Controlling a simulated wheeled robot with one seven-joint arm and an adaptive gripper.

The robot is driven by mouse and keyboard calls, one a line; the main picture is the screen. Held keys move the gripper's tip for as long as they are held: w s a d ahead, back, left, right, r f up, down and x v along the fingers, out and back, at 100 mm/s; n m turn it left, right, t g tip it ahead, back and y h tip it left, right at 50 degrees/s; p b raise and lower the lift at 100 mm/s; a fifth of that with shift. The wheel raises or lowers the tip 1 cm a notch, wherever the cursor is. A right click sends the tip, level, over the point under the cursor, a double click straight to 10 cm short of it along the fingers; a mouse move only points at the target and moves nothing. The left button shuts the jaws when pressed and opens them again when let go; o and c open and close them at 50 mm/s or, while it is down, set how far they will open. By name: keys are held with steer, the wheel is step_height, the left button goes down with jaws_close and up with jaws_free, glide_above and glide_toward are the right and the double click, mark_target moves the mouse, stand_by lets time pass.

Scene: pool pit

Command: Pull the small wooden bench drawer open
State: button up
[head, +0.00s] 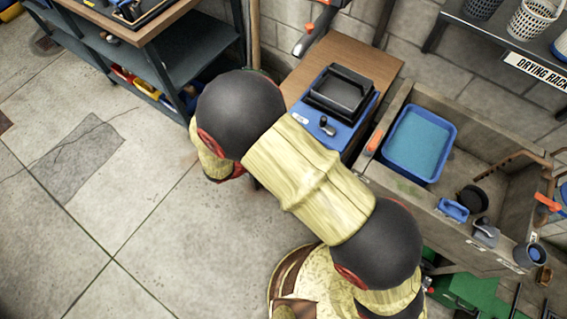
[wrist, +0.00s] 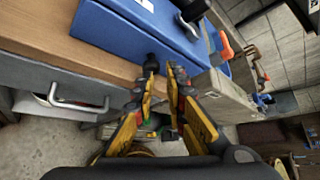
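The small wooden-topped bench (head: 378,66) stands against the wall in the head view; my arm hides its front. In the wrist view its wooden top edge (wrist: 60,42) runs across the left. Beneath it is a grey drawer front (wrist: 35,76) with a metal bar handle (wrist: 80,101). The head view does not show my gripper clearly.
A blue unit (head: 338,136) with a black tray (head: 341,90) is on the bench. A concrete sink (head: 400,185) holding a blue basin (head: 418,143) stands right of it. A larger workbench (head: 190,50) is at upper left. The floor at left is clear.

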steer(key=s+a+f+n+t+y, duration=0.1)
steer(key=s+a+f+n+t, duration=0.2)
steer(key=f+n, duration=0.4)
steer(key=s+a+f+n+t+y, duration=0.1)
steer(key=a+f+n+t+y, duration=0.1)
steer(key=a+f+n+t, duration=0.35)
steer(key=shift+n+g, duration=0.45)
steer(key=shift+g, duration=0.4)
steer(key=x, duration=0.2)
steer(key=f+b+x, duration=0.1)
steer(key=x, duration=0.5)
steer(key=shift+s+d+f+b, duration=0.15)
steer(key=shift+d+f+b, duration=0.1)
steer(key=shift+f+b, duration=0.1)
steer(key=shift+c, duration=0.6)
jaws_close()
steer(key=shift+s, duration=0.15)
